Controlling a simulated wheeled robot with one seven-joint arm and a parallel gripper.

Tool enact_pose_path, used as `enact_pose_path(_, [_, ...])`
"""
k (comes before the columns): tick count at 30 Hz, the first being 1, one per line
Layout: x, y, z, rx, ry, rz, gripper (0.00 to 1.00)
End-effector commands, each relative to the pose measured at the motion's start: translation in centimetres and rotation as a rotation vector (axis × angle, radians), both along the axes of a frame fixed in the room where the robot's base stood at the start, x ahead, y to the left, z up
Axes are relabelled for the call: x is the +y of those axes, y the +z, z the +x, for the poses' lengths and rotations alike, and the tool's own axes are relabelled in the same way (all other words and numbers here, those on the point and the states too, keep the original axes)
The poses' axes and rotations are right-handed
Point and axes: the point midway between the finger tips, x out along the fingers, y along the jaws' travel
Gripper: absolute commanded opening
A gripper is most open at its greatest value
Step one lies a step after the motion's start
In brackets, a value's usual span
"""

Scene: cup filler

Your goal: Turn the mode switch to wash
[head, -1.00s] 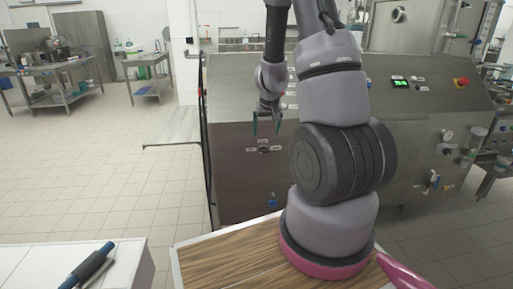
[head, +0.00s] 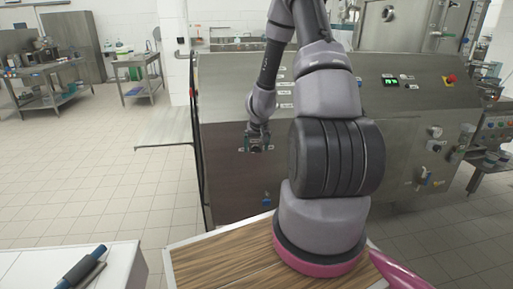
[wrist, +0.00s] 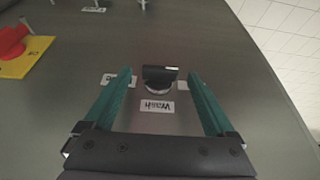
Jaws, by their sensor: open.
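The mode switch is a dark knob (wrist: 159,76) on the steel machine front in the wrist view. A "Wash" label (wrist: 157,107), upside down in this view, sits on its gripper side, and two more labels sit left and right of it. The knob's bar lies roughly across the view, toward the side labels. My gripper (wrist: 160,72) is open, with one teal finger on each side of the knob. No contact shows, and I cannot tell the depth. In the head view my gripper (head: 257,143) is at the machine's front panel and covers most of the switch.
The wrist view shows a red knob on a yellow plate (wrist: 14,66) at the left. Tiled floor is open at left.

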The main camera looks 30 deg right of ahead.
Motion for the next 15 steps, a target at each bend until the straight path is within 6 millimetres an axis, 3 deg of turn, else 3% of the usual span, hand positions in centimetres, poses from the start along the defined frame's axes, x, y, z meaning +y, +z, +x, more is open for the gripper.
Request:
enact_pose_path(5, [-0.01,0.00,0.00,0.000,0.000,0.000,0.90])
enact_pose_path(8, [-0.02,0.01,-0.01,0.000,0.000,0.000,0.59])
enact_pose_path(12, [-0.01,0.01,-0.02,0.000,0.000,0.000,0.06])
enact_pose_path(15, [-0.03,0.01,-0.03,0.000,-0.001,0.000,0.04])
